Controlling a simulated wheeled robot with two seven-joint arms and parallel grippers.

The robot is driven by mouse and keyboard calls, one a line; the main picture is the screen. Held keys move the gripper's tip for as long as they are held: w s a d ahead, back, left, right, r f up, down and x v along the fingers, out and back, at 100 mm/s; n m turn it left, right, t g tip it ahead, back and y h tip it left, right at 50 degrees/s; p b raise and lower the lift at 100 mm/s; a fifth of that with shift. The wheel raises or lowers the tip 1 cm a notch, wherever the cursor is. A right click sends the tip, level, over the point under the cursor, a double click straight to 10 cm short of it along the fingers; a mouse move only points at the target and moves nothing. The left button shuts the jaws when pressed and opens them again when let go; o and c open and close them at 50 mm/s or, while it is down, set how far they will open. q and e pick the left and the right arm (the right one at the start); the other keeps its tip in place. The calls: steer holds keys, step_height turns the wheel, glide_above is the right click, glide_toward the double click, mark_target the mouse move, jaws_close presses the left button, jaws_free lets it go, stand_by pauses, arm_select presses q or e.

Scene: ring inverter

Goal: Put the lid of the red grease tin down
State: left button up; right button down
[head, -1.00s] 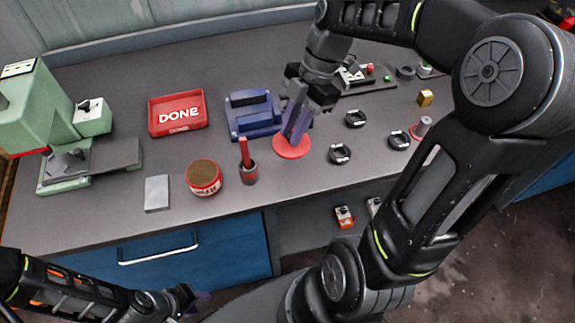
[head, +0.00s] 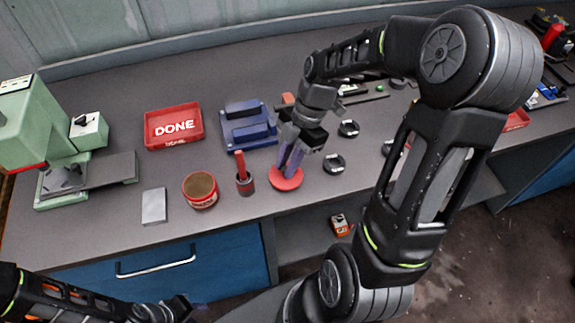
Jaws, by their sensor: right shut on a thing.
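The red grease tin (head: 201,194) stands open on the bench, its brown grease showing. Its round red lid (head: 287,178) is at the lower end of my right gripper (head: 289,168), right of the tin. The gripper points down and is shut on the lid. The lid looks flat and at or just above the bench top; I cannot tell if it touches. My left gripper (head: 186,308) is low at the bottom edge, off the bench, dark and partly cut off, so its jaws are unclear.
A dark cup with a red-handled brush (head: 244,183) stands between tin and lid. Behind are a blue fixture (head: 248,125) and a red DONE tray (head: 174,128). Black rings (head: 334,163) lie to the right. A grey block (head: 154,206) and green press (head: 40,140) are left.

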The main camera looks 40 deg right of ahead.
steer(key=shift+f, duration=0.8)
steer(key=c, duration=1.8)
jaws_free()
steer(key=shift+f, duration=0.2)
steer(key=o, duration=0.5)
steer(key=shift+r, duration=0.1)
steer(key=shift+r, duration=0.1)
steer(key=b+v, duration=0.2)
steer(key=v, duration=1)
